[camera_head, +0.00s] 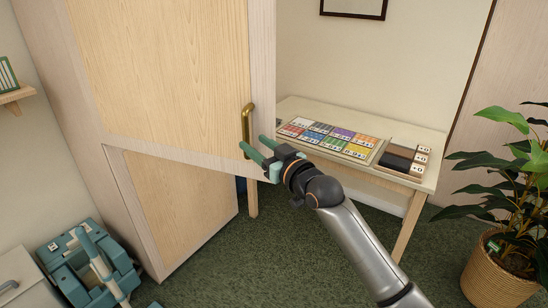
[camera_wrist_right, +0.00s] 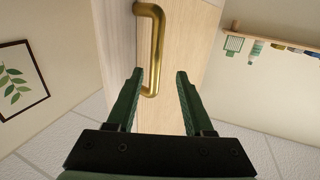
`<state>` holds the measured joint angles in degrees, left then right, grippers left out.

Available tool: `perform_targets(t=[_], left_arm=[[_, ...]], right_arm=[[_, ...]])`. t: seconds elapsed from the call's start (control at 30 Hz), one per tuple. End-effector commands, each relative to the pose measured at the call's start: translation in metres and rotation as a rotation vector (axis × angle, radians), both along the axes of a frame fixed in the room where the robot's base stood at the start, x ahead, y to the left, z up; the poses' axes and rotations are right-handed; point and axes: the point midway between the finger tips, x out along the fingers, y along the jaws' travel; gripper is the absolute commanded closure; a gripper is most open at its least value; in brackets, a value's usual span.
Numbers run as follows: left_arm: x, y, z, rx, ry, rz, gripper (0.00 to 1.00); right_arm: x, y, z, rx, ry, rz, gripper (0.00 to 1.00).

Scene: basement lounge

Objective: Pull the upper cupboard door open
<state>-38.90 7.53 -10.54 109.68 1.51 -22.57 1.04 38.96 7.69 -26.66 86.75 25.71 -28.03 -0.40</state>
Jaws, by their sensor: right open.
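The upper cupboard door (camera_head: 170,75) is pale wood and stands ajar, swung out from the plane of the lower door (camera_head: 185,215). Its brass bar handle (camera_head: 246,122) is upright near the door's right edge. My right gripper (camera_head: 252,143) is open at the handle's lower end. In the right wrist view the handle (camera_wrist_right: 157,40) reaches down between the open fingers of the right gripper (camera_wrist_right: 159,73), nearer the left finger. I cannot tell whether a finger touches it. My left gripper is not in view.
A table (camera_head: 290,105) with coloured cards (camera_head: 335,137) and a dark tray stands behind the right gripper. A potted plant (camera_head: 500,235) is at the right. A teal box-like object (camera_head: 75,260) is at the lower left. Green carpet (camera_head: 240,265) is clear before the cupboard.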

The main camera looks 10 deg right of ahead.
Motion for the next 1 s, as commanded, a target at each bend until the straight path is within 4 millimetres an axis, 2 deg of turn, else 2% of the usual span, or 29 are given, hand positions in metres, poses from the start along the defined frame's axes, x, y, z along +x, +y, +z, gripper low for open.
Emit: perform_targets(t=[0.2, 0.4, 0.6, 0.87, 0.93, 1.0], left_arm=[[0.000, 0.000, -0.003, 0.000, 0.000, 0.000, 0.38], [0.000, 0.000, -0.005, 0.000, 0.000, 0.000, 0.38], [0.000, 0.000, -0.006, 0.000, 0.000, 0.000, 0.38], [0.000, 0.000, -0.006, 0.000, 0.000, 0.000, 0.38], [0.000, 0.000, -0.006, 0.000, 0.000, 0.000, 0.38], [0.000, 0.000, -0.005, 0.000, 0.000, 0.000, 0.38]], right_arm=[[-0.030, -0.018, -0.001, -0.002, -0.001, -0.001, 0.48], [-0.050, -0.029, 0.000, 0.000, -0.001, 0.000, 0.48], [-0.057, -0.033, 0.000, 0.000, 0.000, 0.000, 0.48], [-0.058, -0.033, 0.000, 0.000, 0.000, 0.000, 0.48], [-0.058, -0.033, -0.002, 0.000, 0.004, -0.001, 0.48], [-0.060, -0.035, -0.013, 0.001, 0.019, -0.007, 0.48]])
